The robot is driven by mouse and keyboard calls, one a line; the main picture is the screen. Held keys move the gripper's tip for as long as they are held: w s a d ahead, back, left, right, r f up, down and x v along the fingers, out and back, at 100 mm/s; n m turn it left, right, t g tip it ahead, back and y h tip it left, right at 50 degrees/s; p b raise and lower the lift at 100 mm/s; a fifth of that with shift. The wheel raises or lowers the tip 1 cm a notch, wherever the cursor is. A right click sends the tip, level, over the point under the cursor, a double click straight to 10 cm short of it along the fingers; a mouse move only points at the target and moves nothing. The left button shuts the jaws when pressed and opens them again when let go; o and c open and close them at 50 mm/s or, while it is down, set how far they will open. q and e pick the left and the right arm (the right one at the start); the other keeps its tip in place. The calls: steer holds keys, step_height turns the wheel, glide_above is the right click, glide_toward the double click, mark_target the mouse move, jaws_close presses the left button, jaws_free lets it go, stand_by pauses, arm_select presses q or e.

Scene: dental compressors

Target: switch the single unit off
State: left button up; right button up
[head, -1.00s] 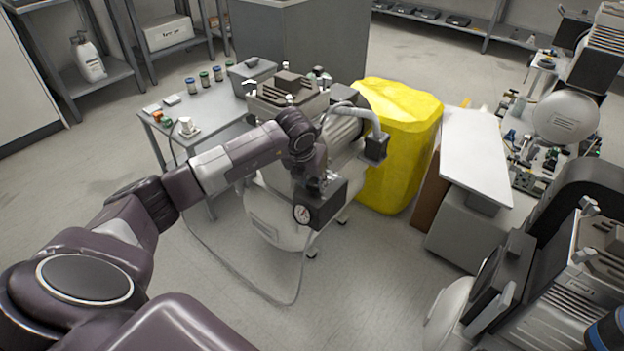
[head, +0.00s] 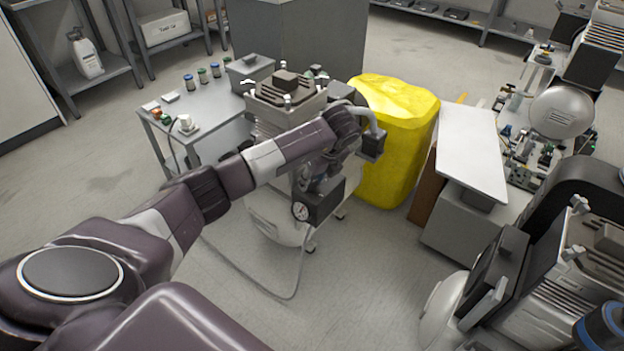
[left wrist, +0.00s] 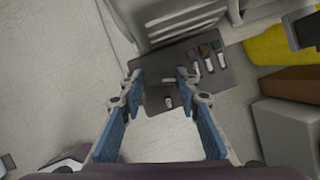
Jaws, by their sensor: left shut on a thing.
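The single unit is a compressor with a pale rounded tank (head: 270,212) and a grey finned head (head: 285,92). On its front is a dark switch box (head: 322,203) with a round white gauge (head: 300,211). My left gripper (head: 318,180) reaches down onto the top of this box, partly hidden by my wrist. In the left wrist view its blue-padded fingers (left wrist: 160,82) stand apart over the dark box (left wrist: 215,75), which carries several small pale and brown fittings. It is shut on part of the box; the exact contact is unclear.
A yellow-covered block (head: 400,150) stands close behind the unit at right. A grey side table (head: 205,108) with small jars is at left. A white-topped cabinet (head: 470,150) and another compressor (head: 570,290) are at right. A hose (head: 250,285) loops on the floor.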

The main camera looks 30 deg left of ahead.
arm_select(q)
steer(key=shift+w+n+g, duration=0.1)
steer(key=shift+n+g, duration=0.6)
steer(key=shift+n, duration=0.9)
steer(key=o, duration=0.9)
steer(key=shift+d+r, duration=0.1)
steer(key=shift+r, duration=0.1)
steer(key=v, duration=1.1)
steer(key=shift+d+r, duration=0.25)
steer(key=shift+d, duration=0.05)
